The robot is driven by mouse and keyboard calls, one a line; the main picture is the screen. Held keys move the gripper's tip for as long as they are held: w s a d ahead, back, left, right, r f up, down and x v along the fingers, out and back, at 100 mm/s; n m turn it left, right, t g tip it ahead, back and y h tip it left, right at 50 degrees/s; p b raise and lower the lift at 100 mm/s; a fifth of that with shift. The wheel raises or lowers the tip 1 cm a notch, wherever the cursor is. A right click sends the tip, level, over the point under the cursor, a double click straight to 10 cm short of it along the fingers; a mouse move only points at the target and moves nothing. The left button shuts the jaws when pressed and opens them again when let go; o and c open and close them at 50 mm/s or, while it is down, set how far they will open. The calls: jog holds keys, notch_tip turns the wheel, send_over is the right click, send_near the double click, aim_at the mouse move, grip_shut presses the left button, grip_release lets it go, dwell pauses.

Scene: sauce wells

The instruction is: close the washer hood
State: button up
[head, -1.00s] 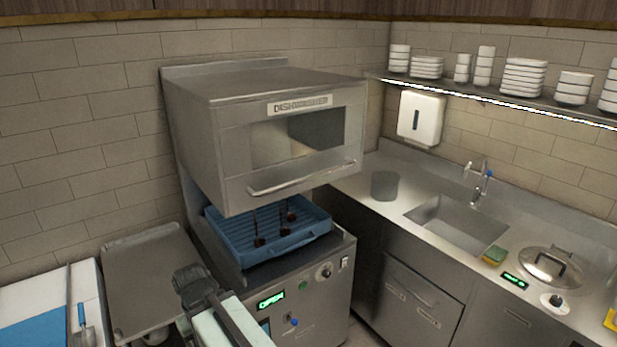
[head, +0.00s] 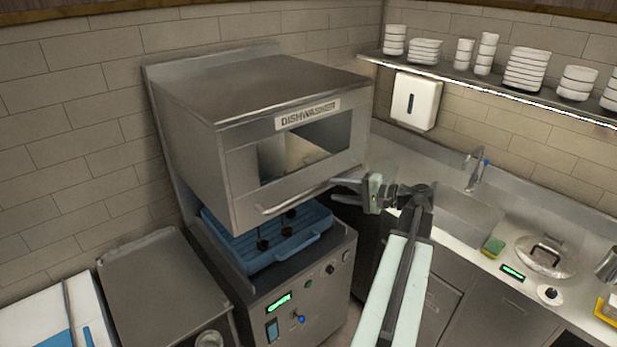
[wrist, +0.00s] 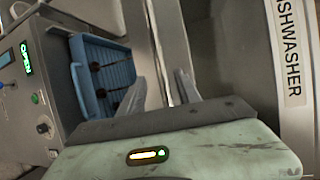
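The dishwasher hood (head: 240,150) is a steel box with a window, raised above the blue rack (head: 285,248). Its bar handle (head: 290,200) runs along the lower front edge. My gripper (head: 337,190) is at the right end of this handle, fingers apart, pointing left. In the wrist view the open fingers (wrist: 162,82) straddle or lie close to a pale bar, which looks like the handle; I cannot tell whether they touch it. The washer's panel display (wrist: 26,58) is lit green and reads OPEN.
The blue rack holds several small dark items. Stacked white bowls (head: 527,68) fill the shelf above. A steel side table (head: 160,285) stands left of the washer.

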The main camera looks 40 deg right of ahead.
aim_at(322, 187)
jog(key=b+x, duration=0.1)
jog(key=x, duration=0.6)
jog(key=shift+w+b, duration=0.2)
jog(key=shift+b, duration=0.1)
jog(key=shift+r, duration=0.1)
grip_shut()
dwell(1.1)
